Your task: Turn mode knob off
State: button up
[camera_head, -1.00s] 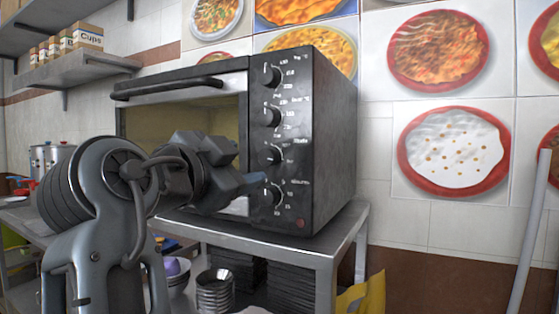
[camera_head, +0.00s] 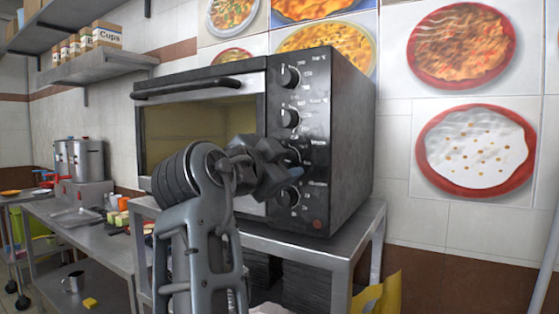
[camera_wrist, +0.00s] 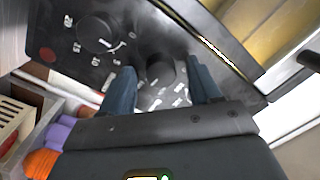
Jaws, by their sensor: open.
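The black oven (camera_head: 345,150) stands on a metal stand with a column of knobs on its front. The top knob (camera_head: 290,76) and second knob (camera_head: 289,118) are clear to see. The third knob, taken as the mode knob, is mostly hidden behind my gripper (camera_head: 290,160) in the head view. In the wrist view this dark round knob (camera_wrist: 160,68) sits between the two blue fingers of my gripper (camera_wrist: 162,84). The fingers are open, one on each side of it; contact cannot be told. The bottom knob (camera_wrist: 95,33) lies outside the fingers.
The oven's glass door (camera_head: 185,135) with its bar handle (camera_head: 200,87) is just left of the knobs. The metal stand (camera_head: 345,245) is below. A counter with pots (camera_head: 85,158) is at the left. The tiled wall is close behind the oven.

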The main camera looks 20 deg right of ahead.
jog(key=c, duration=1)
jog(key=shift+c, duration=0.2)
jog(key=n+p, duration=0.1)
jog(key=n, duration=0.3)
jog(key=shift+r+n+p, duration=0.1)
jog(key=shift+n+p, duration=0.2)
jog(key=shift+n, duration=0.1)
jog(key=n+g+p, duration=0.1)
jog(key=n+p, duration=0.6)
jog(key=n, duration=0.3)
jog(key=shift+r, duration=0.1)
jog(key=shift+n+g+p, duration=0.3)
jog(key=shift+n+g, duration=0.1)
jog(key=shift+n, duration=1.6)
jog(key=shift+a, duration=0.1)
